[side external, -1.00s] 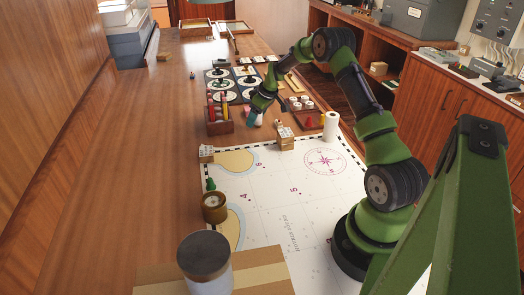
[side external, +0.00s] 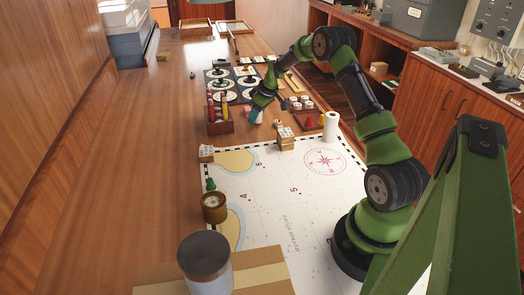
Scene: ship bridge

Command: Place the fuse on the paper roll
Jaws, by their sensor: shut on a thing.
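The paper roll (side external: 331,126) is a white cylinder standing upright at the far right edge of the chart. My gripper (side external: 255,116) is low over the far part of the table, just right of the wooden rack. It is shut on a small teal and pale thing, too small here to name surely as the fuse. The gripper is apart from the paper roll, well to its left.
A wooden rack (side external: 220,121) with coloured sticks stands left of my gripper. A box with blocks on top (side external: 286,141) stands between gripper and roll. A tray with red pieces (side external: 310,122) lies behind the roll. The table's left side is mostly clear.

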